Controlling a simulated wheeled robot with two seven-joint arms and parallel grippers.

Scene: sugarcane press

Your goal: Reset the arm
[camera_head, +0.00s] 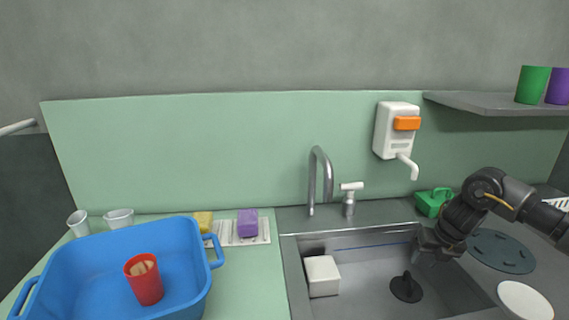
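My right arm comes in from the right edge and reaches over the right part of the sink (341,247). My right gripper (428,246) points left and down above the sink's right side, near its back edge. Its fingers are small and dark here, so I cannot tell whether they are open or shut. I see nothing clearly held in it. My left gripper is not in view.
A black plunger-like stopper (406,288) and a white block (322,276) are in the sink. A faucet (313,180) stands behind. A green container (432,203) is close to my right arm. A blue tub (110,262) holding a red cup (144,280) stands left.

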